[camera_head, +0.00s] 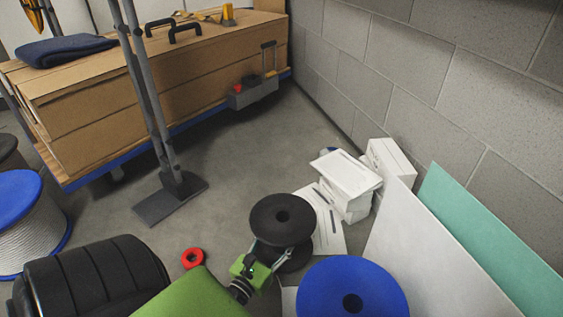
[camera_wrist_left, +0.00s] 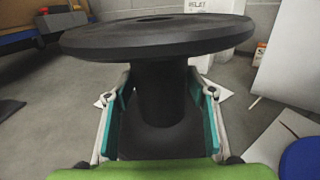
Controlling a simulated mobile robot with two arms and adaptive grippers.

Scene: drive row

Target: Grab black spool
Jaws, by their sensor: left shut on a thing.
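The black spool (camera_head: 282,216) is in the lower middle of the head view, upright, with a wide round top flange and a centre hole. In the left wrist view the spool (camera_wrist_left: 160,95) fills the middle, its flange above the fingers and its core between them. My left gripper (camera_head: 281,245) is shut on the spool's core; its teal-padded fingers (camera_wrist_left: 163,115) lie on either side of it. The spool's base is partly hidden by the gripper, and I cannot tell whether it touches the floor. My right gripper is not in view.
A blue spool (camera_head: 385,285) stands close on the right. Stacked white boxes (camera_head: 347,184) and leaning panels (camera_head: 425,250) are behind it by the wall. A red ring (camera_head: 193,258) lies on the floor. A wooden crate (camera_head: 170,85) is at the back left, with open floor before it.

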